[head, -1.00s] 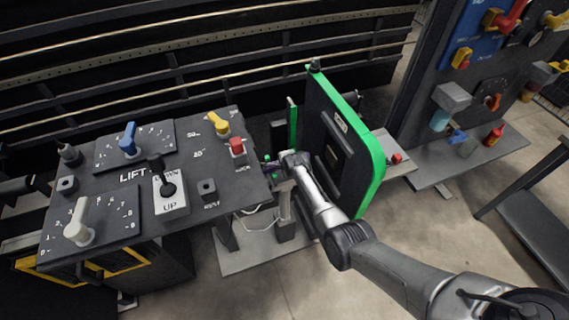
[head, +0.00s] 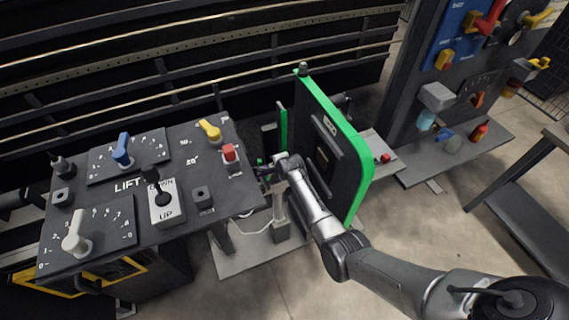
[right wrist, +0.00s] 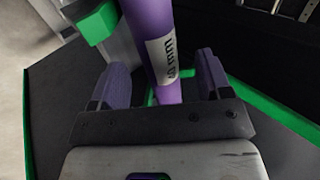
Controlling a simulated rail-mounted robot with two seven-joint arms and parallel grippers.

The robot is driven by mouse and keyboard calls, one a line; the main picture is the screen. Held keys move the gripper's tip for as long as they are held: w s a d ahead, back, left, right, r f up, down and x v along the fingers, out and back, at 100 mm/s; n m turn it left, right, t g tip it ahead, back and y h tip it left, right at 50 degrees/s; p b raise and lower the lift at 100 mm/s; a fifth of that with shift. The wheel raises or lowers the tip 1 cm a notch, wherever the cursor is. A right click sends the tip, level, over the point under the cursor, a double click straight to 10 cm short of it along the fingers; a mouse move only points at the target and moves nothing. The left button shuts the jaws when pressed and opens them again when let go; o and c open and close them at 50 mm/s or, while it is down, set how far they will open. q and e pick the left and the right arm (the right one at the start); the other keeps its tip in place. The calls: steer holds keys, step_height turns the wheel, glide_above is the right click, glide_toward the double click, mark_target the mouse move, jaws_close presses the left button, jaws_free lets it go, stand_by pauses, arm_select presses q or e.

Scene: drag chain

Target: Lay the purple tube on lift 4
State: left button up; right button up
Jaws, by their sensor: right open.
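The purple tube (right wrist: 150,25) shows in the right wrist view, with a white label ending in "mm". It passes between the two fingers of my right gripper (right wrist: 160,85), which is open, with a finger on each side of the tube. In the head view my right gripper (head: 265,170) is at the right end of the lift console, left of the green-edged dark panel; the tube cannot be made out there. The lift console (head: 215,165) has a lever marked DOWN and UP. I cannot tell which part is lift 4. My left gripper is not in view.
The green-edged panel (head: 352,150) stands upright close beside my right forearm. The console carries a blue knob (head: 122,150), a white knob (head: 75,235), a yellow knob and a red button. A second station (head: 460,165) is at the right. Open floor lies at the lower middle.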

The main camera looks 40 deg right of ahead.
steer(key=p+v, duration=0.3)
steer(key=v, duration=0.7)
steer(key=shift+s+r, duration=0.1)
steer(key=shift+s, duration=0.05)
stand_by(0.3)
steer(key=s+a+r+n+g+y, duration=0.1)
steer(key=s+a+n, duration=0.6)
steer(key=s, duration=0.6)
steer(key=s+a+r+n+g+y, duration=0.15)
steer(key=s+a+n, duration=0.35)
steer(key=s+n, duration=0.55)
steer(key=s+a+r+n+g, duration=0.2)
steer(key=s+a+n, duration=0.4)
steer(key=s, duration=0.9)
step_height(320, 180, up, 30)
steer(key=w+p, duration=0.1)
steer(key=p, duration=3)
steer(key=shift+w+d+f, duration=0.15)
steer(key=shift+d+f, duration=0.05)
steer(key=shift+d, duration=0.1)
